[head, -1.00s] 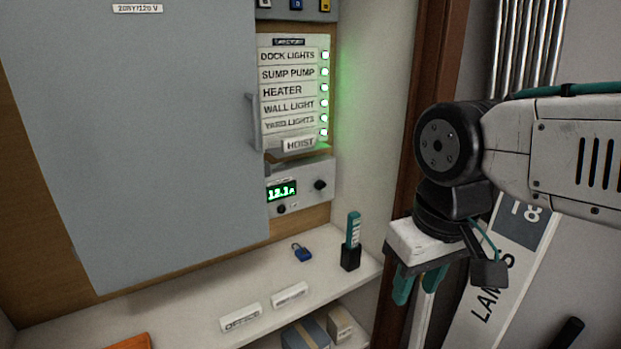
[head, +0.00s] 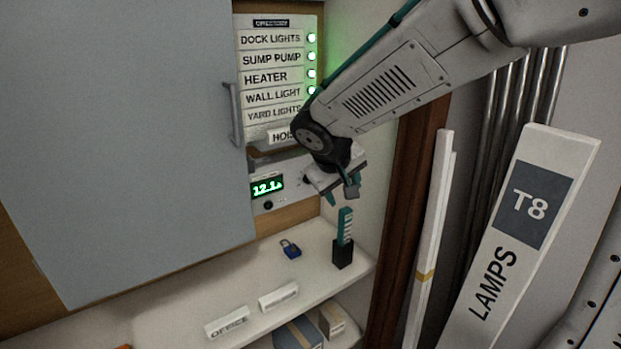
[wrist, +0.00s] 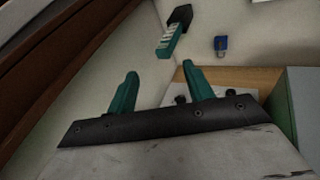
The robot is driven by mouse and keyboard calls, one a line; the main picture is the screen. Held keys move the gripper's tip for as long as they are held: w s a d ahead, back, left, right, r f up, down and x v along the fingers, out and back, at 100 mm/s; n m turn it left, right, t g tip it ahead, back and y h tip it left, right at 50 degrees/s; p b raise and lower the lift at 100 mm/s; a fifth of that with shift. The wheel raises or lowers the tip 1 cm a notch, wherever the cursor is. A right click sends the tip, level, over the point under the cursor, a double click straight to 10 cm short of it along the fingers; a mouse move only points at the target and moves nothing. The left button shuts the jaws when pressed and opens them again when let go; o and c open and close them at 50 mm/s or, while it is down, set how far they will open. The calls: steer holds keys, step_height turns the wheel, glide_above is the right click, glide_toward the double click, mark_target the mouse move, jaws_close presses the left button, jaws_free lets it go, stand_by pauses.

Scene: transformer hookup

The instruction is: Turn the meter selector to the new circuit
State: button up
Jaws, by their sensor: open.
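The meter (head: 258,205) is a pale box with a lit green display (head: 267,187) reading about 12.1, mounted low on the wooden board. A small dark knob (head: 268,205) sits under the display. The meter's right end, with its other knob, is mostly covered by my gripper (head: 341,195) in the head view. My gripper is open and empty, in front of and right of the meter. In the wrist view, its teal fingers (wrist: 161,86) are apart, and two dark knobs, one of them (wrist: 231,92), show by the right finger. Which knob is the selector is unclear.
A label panel (head: 272,78) with several green lights is above the meter. The grey cabinet door (head: 130,140) is at left. On the shelf (head: 190,290) are a blue padlock (head: 291,249) and a black holder (head: 343,254) with a teal-and-white item (head: 345,226). A lamps box (head: 510,240) stands right.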

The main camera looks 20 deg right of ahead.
steer(key=w+a+f+n+t, duration=0.2)
steer(key=w+a+f, duration=0.55)
steer(key=w, duration=0.25)
steer(key=w+d, duration=0.2)
steer(key=w, duration=0.1)
steer(key=w+d, duration=0.2)
steer(key=w, duration=0.2)
steer(key=w+d, duration=0.2)
steer(key=w, duration=0.2)
steer(key=shift+w+d+f, duration=0.1)
steer(key=shift+d+f, duration=0.05)
steer(key=shift+f, duration=0.15)
steer(key=c, duration=1)
